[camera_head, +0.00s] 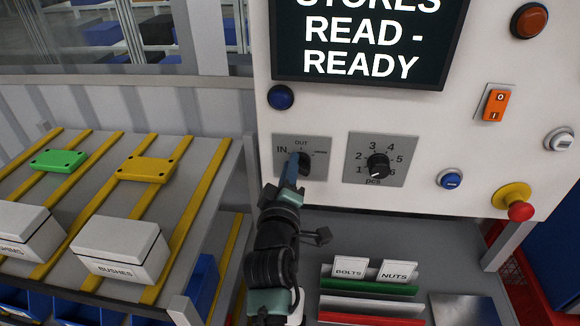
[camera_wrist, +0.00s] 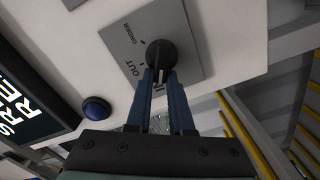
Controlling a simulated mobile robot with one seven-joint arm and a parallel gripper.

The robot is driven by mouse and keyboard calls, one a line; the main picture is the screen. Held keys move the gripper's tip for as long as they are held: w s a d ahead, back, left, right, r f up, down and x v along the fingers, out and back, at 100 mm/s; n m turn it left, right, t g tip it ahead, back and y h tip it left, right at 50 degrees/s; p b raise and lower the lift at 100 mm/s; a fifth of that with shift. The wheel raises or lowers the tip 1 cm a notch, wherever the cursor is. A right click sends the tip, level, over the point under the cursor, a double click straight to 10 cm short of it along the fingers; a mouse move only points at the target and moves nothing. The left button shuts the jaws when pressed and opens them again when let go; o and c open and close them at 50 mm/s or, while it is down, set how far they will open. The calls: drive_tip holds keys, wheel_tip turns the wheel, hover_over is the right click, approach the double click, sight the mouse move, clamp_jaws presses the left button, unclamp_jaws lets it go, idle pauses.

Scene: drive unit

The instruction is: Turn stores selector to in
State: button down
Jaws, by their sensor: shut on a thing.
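The stores selector (camera_head: 305,162) is a black round knob on a grey plate marked IN, OUT and a third label that reads ORDER in the wrist view. My gripper (camera_head: 294,164) reaches up from below, and its blue fingers are shut on the knob. In the wrist view the knob (camera_wrist: 161,54) sits at the fingertips (camera_wrist: 160,76). A pale mark on its lower edge shows between the fingers, on the side towards the partly hidden IN label. The fingers partly cover the knob in the head view, so its exact pointing there is unclear.
A pcs dial (camera_head: 378,165) sits right of the selector and a blue button (camera_head: 281,97) above it. A screen (camera_head: 362,45) reads "STORES READ - READY". A red mushroom button (camera_head: 520,211) sticks out at right. Shelves with a BUSHES box (camera_head: 118,250) stand left.

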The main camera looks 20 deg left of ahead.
drive_tip(key=c, duration=0.8)
unclamp_jaws()
drive_tip(key=b+v, duration=0.3)
drive_tip(key=v, duration=1)
